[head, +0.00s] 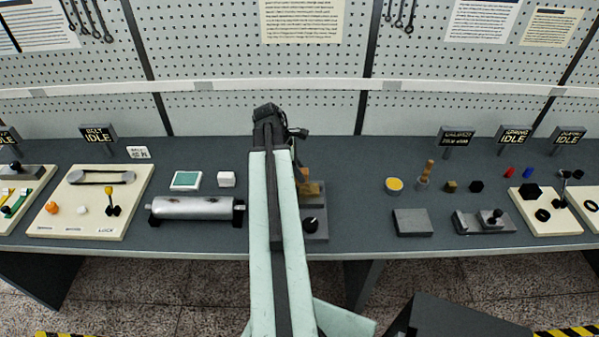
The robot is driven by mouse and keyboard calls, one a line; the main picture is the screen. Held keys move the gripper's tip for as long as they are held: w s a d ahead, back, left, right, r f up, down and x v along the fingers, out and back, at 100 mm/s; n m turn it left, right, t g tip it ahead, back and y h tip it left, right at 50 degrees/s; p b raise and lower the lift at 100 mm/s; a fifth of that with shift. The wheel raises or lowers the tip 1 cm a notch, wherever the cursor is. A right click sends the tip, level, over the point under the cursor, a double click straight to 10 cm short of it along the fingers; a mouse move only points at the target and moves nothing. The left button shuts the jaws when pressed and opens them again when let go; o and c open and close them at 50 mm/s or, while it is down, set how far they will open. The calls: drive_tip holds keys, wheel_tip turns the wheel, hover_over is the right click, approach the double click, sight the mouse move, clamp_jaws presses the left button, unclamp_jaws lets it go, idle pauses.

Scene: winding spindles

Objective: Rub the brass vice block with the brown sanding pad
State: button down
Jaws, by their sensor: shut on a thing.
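The brass vice block (313,189) shows in the head view just right of my arm, at the back of a grey vice base (318,222) with a black knob. My arm covers its left side. My gripper (297,159) is at the far end of my arm, over the vice, and its fingers are mostly hidden. It is shut on the brown sanding pad (303,174), of which only a small brown part shows, close above or behind the block. I cannot tell whether pad and block touch.
On the right are a yellow-topped tin (395,185), a wooden-handled tool (425,174) and a grey slab (413,222). The bench is clear between vice and tin.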

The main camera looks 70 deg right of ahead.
drive_tip(key=shift+r+p, duration=0.85)
drive_tip(key=shift+r, duration=0.45)
wheel_tip(320, 180, up, 3)
drive_tip(key=p, duration=0.3)
drive_tip(key=shift+f, duration=0.1)
